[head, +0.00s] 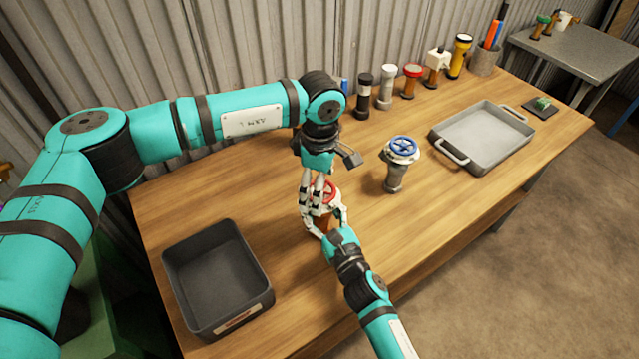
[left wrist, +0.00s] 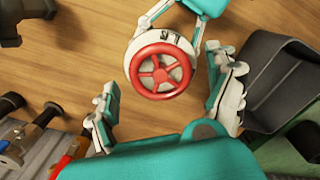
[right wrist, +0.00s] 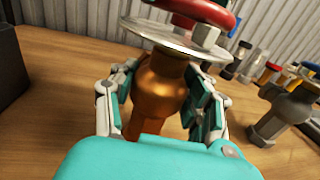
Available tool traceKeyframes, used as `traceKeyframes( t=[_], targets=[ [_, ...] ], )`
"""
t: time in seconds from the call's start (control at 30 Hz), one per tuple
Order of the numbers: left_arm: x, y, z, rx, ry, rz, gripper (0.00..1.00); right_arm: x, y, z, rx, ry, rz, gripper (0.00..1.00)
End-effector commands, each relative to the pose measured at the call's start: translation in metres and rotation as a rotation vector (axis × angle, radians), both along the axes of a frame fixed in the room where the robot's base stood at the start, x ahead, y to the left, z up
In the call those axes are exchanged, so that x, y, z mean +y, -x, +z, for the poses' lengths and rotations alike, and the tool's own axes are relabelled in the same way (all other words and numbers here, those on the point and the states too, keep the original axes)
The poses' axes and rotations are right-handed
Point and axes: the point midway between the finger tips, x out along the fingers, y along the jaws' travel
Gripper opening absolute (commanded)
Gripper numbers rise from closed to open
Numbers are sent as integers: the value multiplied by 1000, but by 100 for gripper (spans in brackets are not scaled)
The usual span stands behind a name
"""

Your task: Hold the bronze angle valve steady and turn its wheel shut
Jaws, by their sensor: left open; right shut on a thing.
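The bronze angle valve (right wrist: 160,85) stands upright on the workbench, with a pale flange and a red wheel (left wrist: 160,71) on top; the wheel also shows in the head view (head: 326,192). My right gripper (head: 327,224) is shut on the bronze body below the flange; its fingers sit on both sides of the body in the right wrist view (right wrist: 162,105). My left gripper (left wrist: 168,100) is open above the wheel, its fingers apart on either side and not visibly touching it. In the head view my left gripper (head: 318,185) partly hides the wheel.
A grey valve with a blue wheel (head: 394,178) stands to the right. A dark bin (head: 263,302) is at the left and a grey tray (head: 447,152) at the right. Several torches and fittings, including a yellow torch (head: 459,58), line the back. Bench between valves and tray is clear.

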Motion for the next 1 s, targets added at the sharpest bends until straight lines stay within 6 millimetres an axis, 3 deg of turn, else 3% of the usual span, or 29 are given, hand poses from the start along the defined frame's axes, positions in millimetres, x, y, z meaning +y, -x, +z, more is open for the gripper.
traceKeyframes(
  t=[0.23,0.7,1.0],
  targets=[
    [-1,0,13,-2,2,-1,88,0,0,-1,3,1,-1,0],
    [0,0,104,-2,1,0,88,0,0,-1,3,1,-1,0],
    [0,0,120,0,0,0,88,0,0,-1,3,1,-1,0]
  ],
)
